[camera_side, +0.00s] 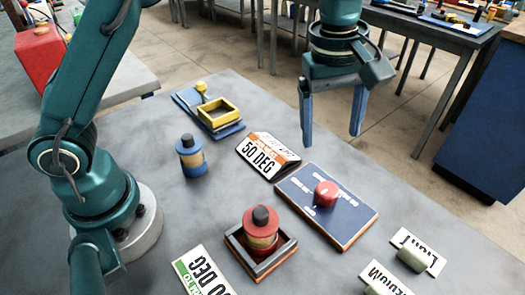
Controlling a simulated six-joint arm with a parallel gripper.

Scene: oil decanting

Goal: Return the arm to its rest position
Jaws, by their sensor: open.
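My gripper (331,118) hangs above the far right part of the grey table (375,205), pointing down. Its two blue fingers are apart with nothing between them. It is above and apart from a blue board (298,190) that carries a red knob or cap (325,194). A red container with a black top (262,222) stands inside a dark square tray (283,262) near the front middle.
A yellow open box (219,111) sits on a blue base at the back. A "50 DEG" sign (265,155) stands mid-table; another sign (200,275) lies at the front. Two labelled cards, one reading "LIGHT" (428,247), lie at right. Side benches (450,35) stand behind.

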